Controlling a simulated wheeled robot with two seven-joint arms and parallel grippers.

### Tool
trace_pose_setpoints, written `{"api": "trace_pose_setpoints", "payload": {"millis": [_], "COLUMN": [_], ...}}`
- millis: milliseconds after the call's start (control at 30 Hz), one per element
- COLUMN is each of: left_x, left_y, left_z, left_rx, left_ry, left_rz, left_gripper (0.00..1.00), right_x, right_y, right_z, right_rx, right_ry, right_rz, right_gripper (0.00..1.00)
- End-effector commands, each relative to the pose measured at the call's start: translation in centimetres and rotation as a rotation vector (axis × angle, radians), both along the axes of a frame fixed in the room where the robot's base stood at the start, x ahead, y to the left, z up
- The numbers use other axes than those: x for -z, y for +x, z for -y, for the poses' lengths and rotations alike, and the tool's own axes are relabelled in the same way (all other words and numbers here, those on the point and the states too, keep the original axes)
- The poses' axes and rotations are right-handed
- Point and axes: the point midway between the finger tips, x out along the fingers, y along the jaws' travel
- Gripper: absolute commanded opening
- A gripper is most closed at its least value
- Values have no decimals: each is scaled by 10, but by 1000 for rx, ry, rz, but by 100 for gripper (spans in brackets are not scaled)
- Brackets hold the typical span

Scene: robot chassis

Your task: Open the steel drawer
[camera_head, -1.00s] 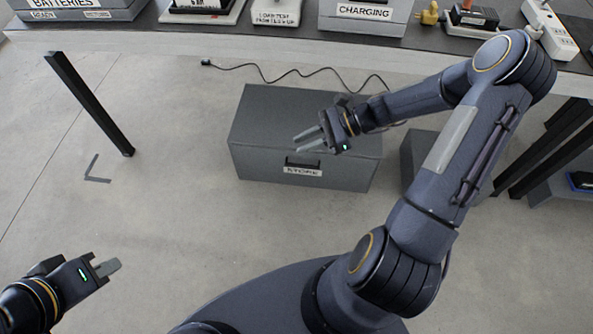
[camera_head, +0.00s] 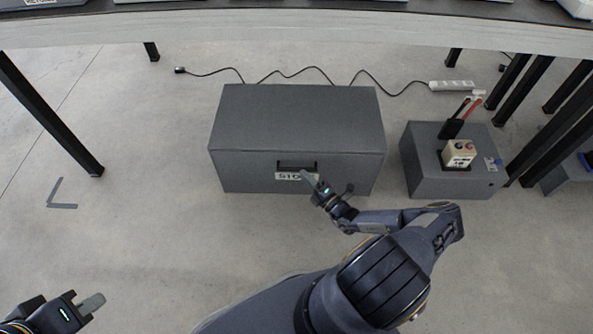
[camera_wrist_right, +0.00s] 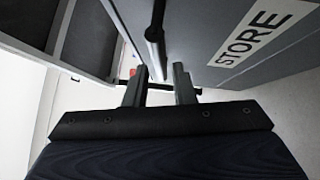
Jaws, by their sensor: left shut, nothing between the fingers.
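That gripper is just in front of the label and handle. My left gripper (camera_head: 92,303) is shut and empty at lower left, far from the drawer.
A smaller grey box (camera_head: 430,180) with a cream device (camera_head: 459,153) on top stands right of the drawer. A black cable leads to a power strip (camera_head: 452,86) behind. The floor in front and left is clear.

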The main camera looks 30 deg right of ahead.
Motion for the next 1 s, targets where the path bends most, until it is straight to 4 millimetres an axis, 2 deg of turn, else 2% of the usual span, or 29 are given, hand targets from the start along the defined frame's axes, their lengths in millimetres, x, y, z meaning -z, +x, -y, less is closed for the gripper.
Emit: {"api": "trace_pose_setpoints", "payload": {"millis": [100,300,633,833,1000], "left_x": [7,12,12,12,12], "left_y": [0,0,0,0,0], "left_z": [0,0,0,0,0], "left_rx": [0,0,0,0,0], "left_ry": [0,0,0,0,0], "left_rz": [0,0,0,0,0], "left_gripper": [0,0,0,0,0], "right_x": [-1,-4,-6,-6,-6], "right_y": [20,40,45,45,45], "right_z": [-6,-11,-12,-12,-12], "right_rx": [-2,-3,-3,-3,-3], "right_ry": [0,-1,-3,-3,-3], "right_rz": [2,1,-1,-1,-1], "right_gripper": [23,23,23,0,0]}}
